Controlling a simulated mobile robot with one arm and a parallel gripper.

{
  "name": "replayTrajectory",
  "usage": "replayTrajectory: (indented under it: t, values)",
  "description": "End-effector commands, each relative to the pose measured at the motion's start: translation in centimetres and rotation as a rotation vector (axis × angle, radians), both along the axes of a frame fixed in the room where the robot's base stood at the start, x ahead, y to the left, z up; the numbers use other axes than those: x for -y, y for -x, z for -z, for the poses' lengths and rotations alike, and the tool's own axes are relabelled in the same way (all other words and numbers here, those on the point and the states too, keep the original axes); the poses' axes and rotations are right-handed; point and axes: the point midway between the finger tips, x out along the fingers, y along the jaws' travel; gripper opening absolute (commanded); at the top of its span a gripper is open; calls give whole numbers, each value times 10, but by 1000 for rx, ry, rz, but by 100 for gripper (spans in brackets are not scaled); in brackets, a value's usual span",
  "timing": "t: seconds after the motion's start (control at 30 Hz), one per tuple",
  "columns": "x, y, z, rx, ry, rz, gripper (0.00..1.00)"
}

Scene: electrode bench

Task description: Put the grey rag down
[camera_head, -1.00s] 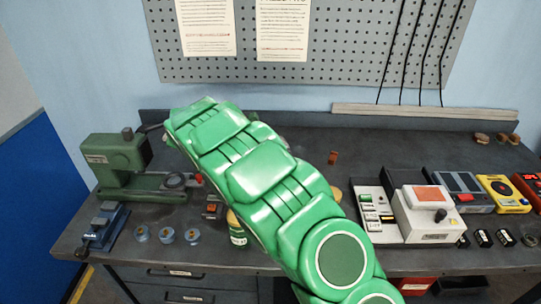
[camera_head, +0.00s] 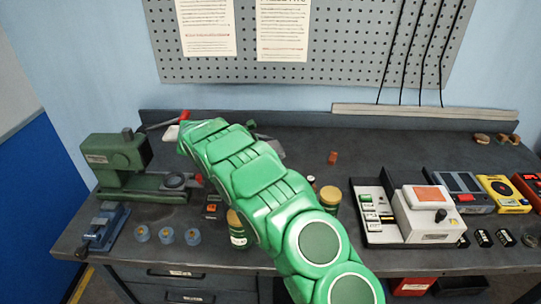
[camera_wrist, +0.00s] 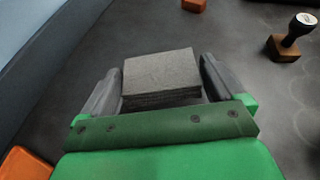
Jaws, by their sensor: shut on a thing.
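The grey rag (camera_wrist: 160,72) looks like a thick, folded square pad with layered edges. In the wrist view it sits between the two dark fingers of my gripper (camera_wrist: 160,88), which is shut on it. The dark bench top (camera_wrist: 90,45) shows beyond and around the rag. I cannot tell whether the rag touches the bench. In the head view my green arm reaches over the bench towards the back left, and it hides the rag and most of my gripper.
Another orange thing (camera_wrist: 25,163) is at lower left. A green press (camera_head: 120,165) stands at left, a tray (camera_head: 374,235) at right. The bench's back middle looks fairly clear.

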Motion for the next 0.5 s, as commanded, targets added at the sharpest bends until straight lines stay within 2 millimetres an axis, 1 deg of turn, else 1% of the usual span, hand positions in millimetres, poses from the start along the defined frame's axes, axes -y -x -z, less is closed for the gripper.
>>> replayTrajectory:
  t: [0.17, 0.4, 0.5]
  values:
    - [-1, -3, 5, 0, 0, 0, 66]
    - [-1, -4, 35, -3, 1, 1, 66]
    - [0, -4, 37, -1, 2, 1, 66]
